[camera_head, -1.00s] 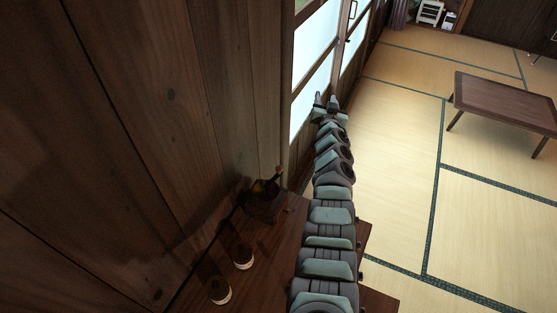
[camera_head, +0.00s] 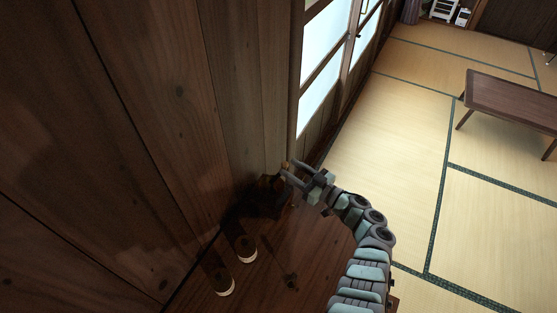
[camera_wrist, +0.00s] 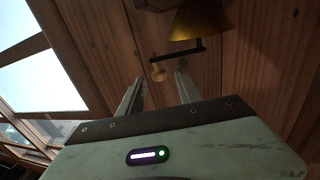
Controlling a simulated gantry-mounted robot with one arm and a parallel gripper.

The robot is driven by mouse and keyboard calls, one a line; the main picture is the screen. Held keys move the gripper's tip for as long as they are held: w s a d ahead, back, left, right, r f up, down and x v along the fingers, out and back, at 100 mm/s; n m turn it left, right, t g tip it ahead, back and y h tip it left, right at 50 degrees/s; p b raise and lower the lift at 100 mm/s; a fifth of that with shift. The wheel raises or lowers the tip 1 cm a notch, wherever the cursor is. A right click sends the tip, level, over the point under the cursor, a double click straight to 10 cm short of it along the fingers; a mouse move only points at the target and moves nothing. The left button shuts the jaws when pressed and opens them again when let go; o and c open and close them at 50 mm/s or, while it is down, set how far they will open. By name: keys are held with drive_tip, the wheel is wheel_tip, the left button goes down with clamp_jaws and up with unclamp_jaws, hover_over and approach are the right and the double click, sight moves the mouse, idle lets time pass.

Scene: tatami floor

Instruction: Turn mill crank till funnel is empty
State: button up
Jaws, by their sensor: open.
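The mill (camera_head: 264,194) is a dark shape on the wooden counter against the plank wall in the head view. In the wrist view its brass funnel (camera_wrist: 203,20) is at the top, with a dark crank arm (camera_wrist: 178,51) beneath it. The crank ends in a small pale wooden knob (camera_wrist: 158,74). My gripper (camera_head: 289,172) is at the crank end of the mill. Its open fingers (camera_wrist: 160,78) appear on either side of the knob in the wrist view; contact cannot be told. The inside of the funnel is hidden.
Two small round containers (camera_head: 246,249) (camera_head: 223,285) stand on the dark counter (camera_head: 272,250) near the wall. The plank wall (camera_head: 150,130) is close behind the mill. A window (camera_head: 320,95) and open tatami floor (camera_head: 395,140) lie beyond. A low table (camera_head: 510,100) is at the right.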

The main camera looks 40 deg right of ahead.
drive_tip(key=w+b, duration=0.1)
drive_tip(key=w, duration=0.5)
drive_tip(key=shift+w+a, duration=0.2)
drive_tip(key=shift+a, duration=0.25)
clamp_jaws()
idle(1.0)
